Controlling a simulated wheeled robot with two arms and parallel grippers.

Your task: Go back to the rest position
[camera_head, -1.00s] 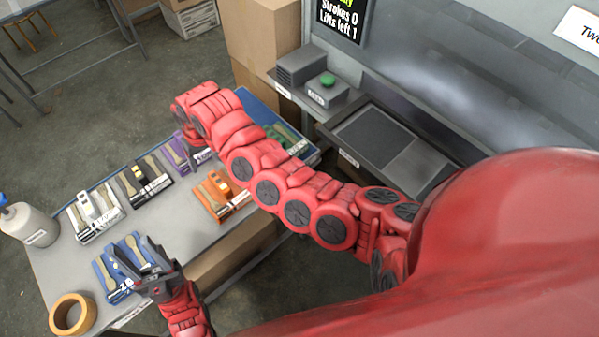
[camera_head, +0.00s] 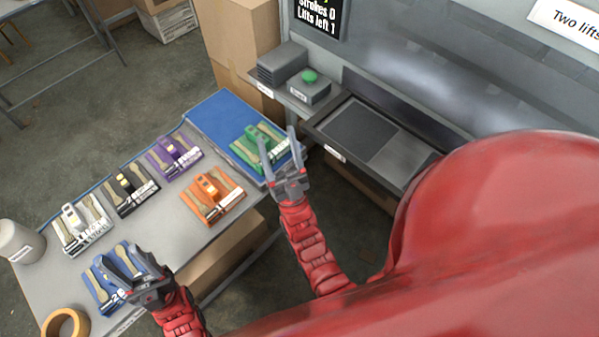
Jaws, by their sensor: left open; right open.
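My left gripper (camera_head: 128,272) is open at the front of the grey table, over the blue spoon set (camera_head: 100,292), and hides part of it. I cannot tell whether it touches the set. My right gripper (camera_head: 278,152) is open with its fingers pointing up the picture. It is beside the right end of the table, and its fingers overlap the green spoon set (camera_head: 246,150) on the blue mat (camera_head: 215,112).
Orange (camera_head: 212,196), purple (camera_head: 173,156), black (camera_head: 130,190) and white (camera_head: 82,226) sets stand on the table. The press bench (camera_head: 350,132) with a green button (camera_head: 309,76) is at right.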

